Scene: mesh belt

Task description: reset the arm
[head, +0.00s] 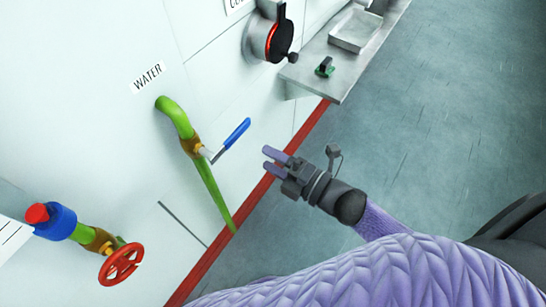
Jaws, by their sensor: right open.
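My right gripper (269,159) is open and empty, with its two purple fingers pointing left toward the white wall. It is apart from the valve's blue lever handle (236,134), which lies just above and left of the fingertips in the picture. My right arm, in a purple quilted sleeve, comes in from the lower right. My left gripper is not in view.
A green pipe (207,189) with the blue lever runs down the white wall (95,130) under a WATER label. A red handwheel (121,264) is at lower left. A metal shelf (312,72) holds a tray (355,30) and a small green-black object (325,67). Grey floor (450,120) at right is clear.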

